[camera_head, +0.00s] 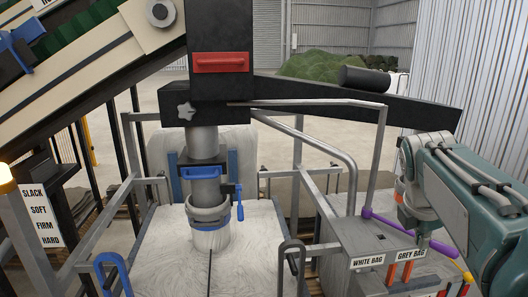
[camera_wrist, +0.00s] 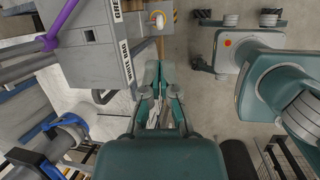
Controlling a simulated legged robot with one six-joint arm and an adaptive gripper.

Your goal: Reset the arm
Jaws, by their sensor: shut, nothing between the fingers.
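My arm (camera_head: 450,200) comes in from the right edge of the head view, bent beside the grey control box. My gripper does not show clearly there. In the wrist view my gripper (camera_wrist: 162,82) points toward the top of the picture, its two teal fingers shut with nothing between them. It appears over the concrete floor, just right of the control box in that view. I cannot tell its height or exact gap from the box.
A blue-clamped spout (camera_head: 207,190) meets a white bag (camera_head: 165,262) inside grey rails.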

